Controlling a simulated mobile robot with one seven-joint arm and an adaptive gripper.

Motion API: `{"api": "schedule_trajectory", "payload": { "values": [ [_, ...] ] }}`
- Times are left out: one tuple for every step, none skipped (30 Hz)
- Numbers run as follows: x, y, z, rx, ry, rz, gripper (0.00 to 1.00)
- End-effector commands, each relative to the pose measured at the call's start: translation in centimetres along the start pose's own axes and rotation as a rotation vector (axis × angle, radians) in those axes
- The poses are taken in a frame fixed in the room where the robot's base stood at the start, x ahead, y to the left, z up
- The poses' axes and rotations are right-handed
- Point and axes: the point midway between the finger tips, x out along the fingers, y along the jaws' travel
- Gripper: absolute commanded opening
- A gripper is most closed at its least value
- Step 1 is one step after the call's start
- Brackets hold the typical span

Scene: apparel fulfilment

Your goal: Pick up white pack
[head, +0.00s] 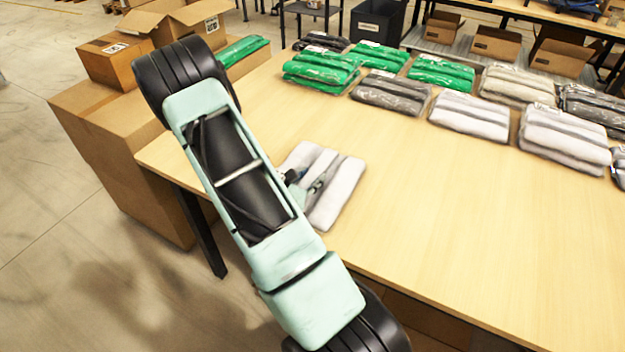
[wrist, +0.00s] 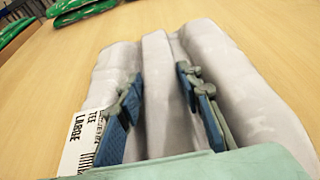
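A white pack (head: 342,187) lies flat on the table near its left front edge, partly hidden by my arm in the head view. In the wrist view the white pack (wrist: 240,90) fills the middle, with long folds and a label reading TEE LARGE (wrist: 82,140) at its left. My gripper (wrist: 159,78) is right over it, its blue-padded fingers apart on either side of the raised middle fold. I cannot tell whether the pads touch the fold. In the head view my gripper (head: 303,184) is mostly hidden behind my arm.
More white packs (head: 470,116) (head: 565,137), grey packs (head: 392,92) and green packs (head: 320,70) lie in rows at the back of the table (head: 470,230). Cardboard boxes (head: 115,60) stand at the left. The table's front right is clear.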

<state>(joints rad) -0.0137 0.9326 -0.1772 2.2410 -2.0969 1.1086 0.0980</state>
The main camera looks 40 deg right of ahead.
Motion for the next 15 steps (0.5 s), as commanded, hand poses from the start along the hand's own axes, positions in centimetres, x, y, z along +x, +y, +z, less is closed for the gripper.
{"api": "schedule_trajectory", "payload": {
  "values": [
    [-0.01,-0.01,0.00,0.000,0.000,0.000,0.21],
    [-0.01,-0.01,0.00,0.000,0.000,0.000,0.18],
    [-0.01,-0.01,0.00,0.000,0.000,0.000,0.14],
    [-0.02,-0.01,0.00,0.000,0.000,0.000,0.10],
    [-0.02,-0.01,0.00,0.001,0.000,0.000,0.07],
    [-0.02,-0.01,-0.01,0.001,0.000,0.000,0.04],
    [-0.01,-0.01,0.05,0.001,-0.001,0.000,0.04],
    [-0.01,-0.01,0.06,0.001,-0.001,-0.001,0.04],
    [-0.02,-0.01,0.05,0.001,-0.001,0.000,0.04],
    [-0.02,-0.01,0.05,0.001,-0.001,0.000,0.04],
    [-0.02,-0.01,0.05,0.001,-0.001,0.000,0.04],
    [-0.02,-0.01,0.06,0.001,-0.001,0.000,0.04],
    [-0.03,-0.01,0.09,0.001,-0.001,0.000,0.04],
    [-0.04,0.00,0.13,0.001,-0.001,0.000,0.04],
    [-0.07,0.00,0.22,0.001,-0.001,0.000,0.03]
  ]
}}
